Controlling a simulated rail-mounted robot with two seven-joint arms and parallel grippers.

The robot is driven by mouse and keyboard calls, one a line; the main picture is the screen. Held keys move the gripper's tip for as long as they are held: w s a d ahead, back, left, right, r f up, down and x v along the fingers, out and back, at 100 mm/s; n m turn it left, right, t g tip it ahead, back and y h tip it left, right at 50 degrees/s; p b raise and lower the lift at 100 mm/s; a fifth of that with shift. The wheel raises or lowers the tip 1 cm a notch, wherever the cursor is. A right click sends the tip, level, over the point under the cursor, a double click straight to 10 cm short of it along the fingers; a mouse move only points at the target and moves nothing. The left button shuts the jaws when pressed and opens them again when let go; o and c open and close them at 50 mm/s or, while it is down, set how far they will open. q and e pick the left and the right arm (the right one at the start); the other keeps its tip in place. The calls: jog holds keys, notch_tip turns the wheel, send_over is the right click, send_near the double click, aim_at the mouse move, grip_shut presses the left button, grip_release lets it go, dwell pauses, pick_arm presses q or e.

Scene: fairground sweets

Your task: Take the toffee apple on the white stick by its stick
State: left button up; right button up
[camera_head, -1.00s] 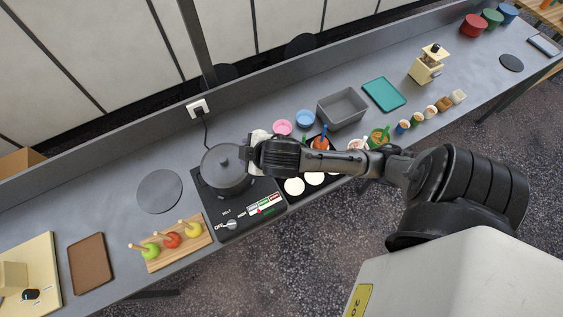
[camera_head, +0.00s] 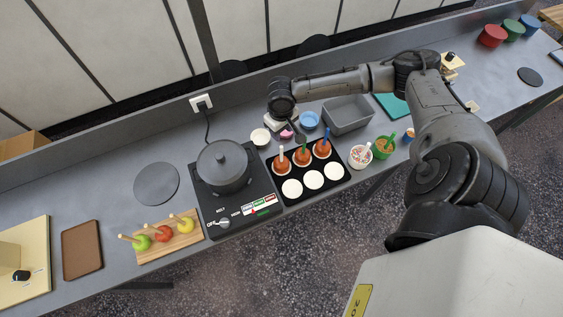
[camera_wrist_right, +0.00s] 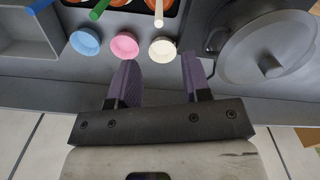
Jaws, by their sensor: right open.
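The toffee apple on the white stick (camera_head: 282,163) stands stick-up at the left of the back row of a black tray (camera_head: 289,205). Beside it are apples on a green stick (camera_head: 303,157) and a blue stick (camera_head: 323,149). In the right wrist view the white stick (camera_wrist_right: 158,12) shows at the top edge, beyond the fingertips. My right gripper (camera_head: 284,125) is open and empty behind the tray, apart from the stick; its fingers also show in the right wrist view (camera_wrist_right: 159,63). My left gripper is not in view.
White (camera_wrist_right: 163,49), pink (camera_wrist_right: 125,45) and blue (camera_wrist_right: 85,41) cups lie near the fingertips. A lidded pot (camera_head: 224,167) on a hotplate stands left of the tray. A grey bin (camera_head: 348,114) stands right. A board (camera_head: 185,243) holds several apples at the left.

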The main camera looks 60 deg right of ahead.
aim_at(281, 147)
jog(key=shift+m, duration=0.9)
notch_tip(281, 147, down, 9)
jog(key=shift+w+f+p, duration=0.1)
jog(key=shift+w+p, duration=0.05)
jog(key=shift+p, duration=0.35)
jog(key=f, duration=0.3)
jog(key=shift+d+p, duration=0.25)
jog(key=shift+p, duration=0.1)
jog(key=shift+f, duration=0.8)
jog(key=shift+c, duration=0.2)
jog(key=c, duration=0.6)
grip_shut()
